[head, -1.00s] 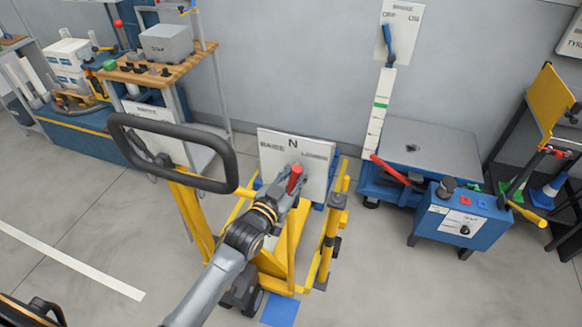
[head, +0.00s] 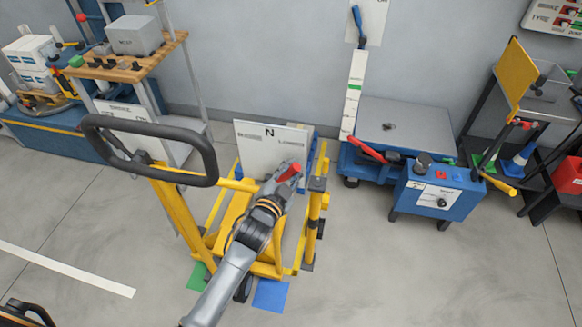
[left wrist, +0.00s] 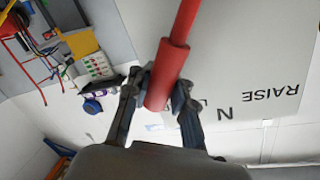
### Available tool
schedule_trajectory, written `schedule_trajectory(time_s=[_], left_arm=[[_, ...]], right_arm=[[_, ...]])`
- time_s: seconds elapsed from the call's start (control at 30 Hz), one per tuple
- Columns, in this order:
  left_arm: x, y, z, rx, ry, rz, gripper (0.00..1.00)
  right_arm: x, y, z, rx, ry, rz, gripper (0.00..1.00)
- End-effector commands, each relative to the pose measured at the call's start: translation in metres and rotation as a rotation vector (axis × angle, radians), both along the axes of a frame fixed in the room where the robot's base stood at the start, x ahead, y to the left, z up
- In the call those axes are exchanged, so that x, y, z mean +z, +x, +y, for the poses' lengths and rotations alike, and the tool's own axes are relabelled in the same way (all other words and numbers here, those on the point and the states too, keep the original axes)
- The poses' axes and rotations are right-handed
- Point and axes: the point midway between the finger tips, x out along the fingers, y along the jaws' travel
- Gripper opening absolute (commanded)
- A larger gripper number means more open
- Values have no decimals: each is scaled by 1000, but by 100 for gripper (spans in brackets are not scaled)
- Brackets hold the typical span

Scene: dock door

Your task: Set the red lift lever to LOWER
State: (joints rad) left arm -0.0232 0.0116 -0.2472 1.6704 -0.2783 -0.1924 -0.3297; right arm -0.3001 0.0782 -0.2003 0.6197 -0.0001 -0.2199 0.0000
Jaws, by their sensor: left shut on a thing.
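The red lift lever (head: 291,172) stands in front of a white plate (head: 255,150) marked RAISE, N and LOWER on the yellow lift truck (head: 172,205). Its red grip leans right of the N, toward the LOWER side. My left gripper (head: 286,180) is shut on the grip. In the left wrist view the red lever (left wrist: 167,75) lies between the two dark fingers (left wrist: 160,95), with RAISE and N readable beside it; LOWER is mostly hidden there. My right gripper is not in view.
A black loop handle (head: 150,117) rises left of the plate. A yellow post (head: 313,215) stands close right of my arm. A blue lift table (head: 420,128) with another red lever (head: 367,151) is to the right. Front right floor is clear.

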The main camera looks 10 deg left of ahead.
Motion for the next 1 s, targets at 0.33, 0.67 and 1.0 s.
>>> schedule_trajectory(time_s=[0.33, 0.67, 1.0], left_arm=[[-7, -3, 0, -1, 9, 14, 38], [-3, -2, 0, 0, 4, 6, 46], [1, -48, 9, -1, 5, 8, 46]], right_arm=[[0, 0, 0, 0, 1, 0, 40], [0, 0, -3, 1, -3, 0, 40], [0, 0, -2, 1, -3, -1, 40]])
